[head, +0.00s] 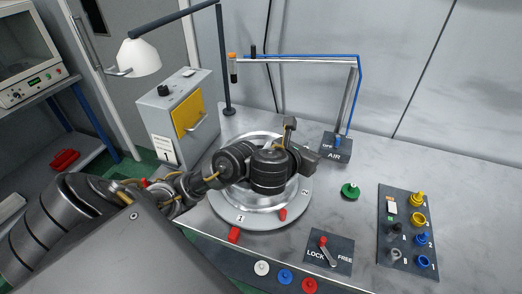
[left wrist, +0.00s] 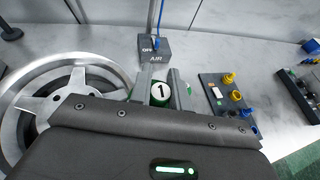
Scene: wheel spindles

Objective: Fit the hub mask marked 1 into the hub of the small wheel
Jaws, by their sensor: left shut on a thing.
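My left gripper (left wrist: 162,88) is shut on the hub mask marked 1 (left wrist: 161,91), a green piece with a white disc and a black 1, seen between the fingers in the left wrist view. In the head view the mask cannot be made out, and my left gripper (head: 304,143) is above the right side of the wheel. The silver spoked wheel (left wrist: 45,104) lies flat at the left of the left wrist view, apart from the mask. In the head view its rim (head: 285,199) shows, but my arm hides its hub. My right gripper is not in view.
A round green piece (head: 350,191) lies right of the wheel. The AIR box (head: 336,148) with its post stands behind. A LOCK/FREE lever plate (head: 328,252) is in front. A panel (head: 407,226) with yellow and blue pieces is at the right. A grey cabinet (head: 180,115) stands left.

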